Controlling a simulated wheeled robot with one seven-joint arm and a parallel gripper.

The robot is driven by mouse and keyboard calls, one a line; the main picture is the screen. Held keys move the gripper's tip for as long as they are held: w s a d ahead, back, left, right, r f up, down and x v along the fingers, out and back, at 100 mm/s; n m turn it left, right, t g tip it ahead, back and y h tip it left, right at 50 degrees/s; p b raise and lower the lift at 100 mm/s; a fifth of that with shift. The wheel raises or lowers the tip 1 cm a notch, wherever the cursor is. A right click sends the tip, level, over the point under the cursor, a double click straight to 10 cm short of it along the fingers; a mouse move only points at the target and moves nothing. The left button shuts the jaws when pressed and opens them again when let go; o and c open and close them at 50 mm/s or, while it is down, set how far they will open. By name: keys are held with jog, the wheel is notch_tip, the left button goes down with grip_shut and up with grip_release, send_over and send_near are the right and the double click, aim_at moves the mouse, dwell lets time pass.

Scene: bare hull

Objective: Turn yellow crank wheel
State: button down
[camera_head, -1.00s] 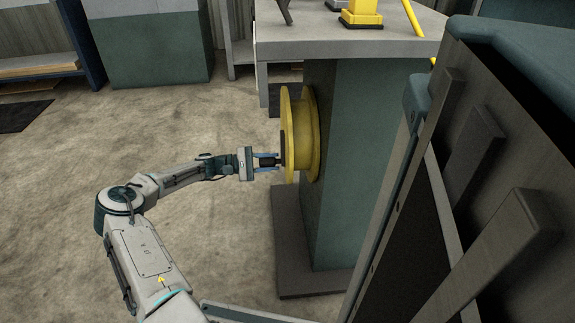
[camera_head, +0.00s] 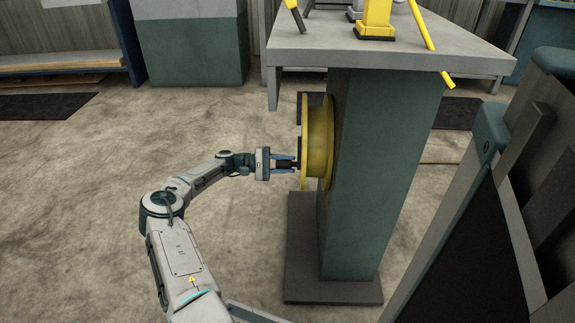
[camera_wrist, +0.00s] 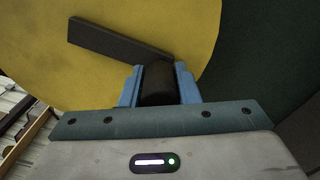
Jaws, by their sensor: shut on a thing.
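The yellow crank wheel (camera_head: 319,143) is mounted on the left side of the green pedestal (camera_head: 375,180). It is seen nearly edge-on in the head view and as a yellow disc (camera_wrist: 130,25) in the wrist view. A dark crank bar (camera_wrist: 118,38) lies across its face and runs from upper left to the black handle (camera_wrist: 159,84). My gripper (camera_head: 293,163) is at the wheel's left face. In the wrist view its blue fingers (camera_wrist: 159,85) stand on both sides of the handle and are shut on it.
A grey tabletop (camera_head: 330,45) tops the pedestal, with yellow items (camera_head: 377,18) on it. A dark base plate (camera_head: 330,290) spreads at the pedestal's foot. A grey and dark structure (camera_head: 500,200) stands close at the right. The floor (camera_head: 70,200) at left is open.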

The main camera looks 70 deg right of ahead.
jog(key=c, duration=1.1)
grip_release()
jog(key=shift+r, duration=0.35)
jog(key=shift+c, duration=0.2)
jog(key=shift+o, duration=0.2)
jog(key=shift+f, duration=0.15)
jog(key=shift+w, duration=0.1)
jog(key=p+v, duration=0.1)
jog(key=v, duration=1.2)
jog(key=shift+w+a, duration=0.2)
jog(key=shift+w, duration=0.1)
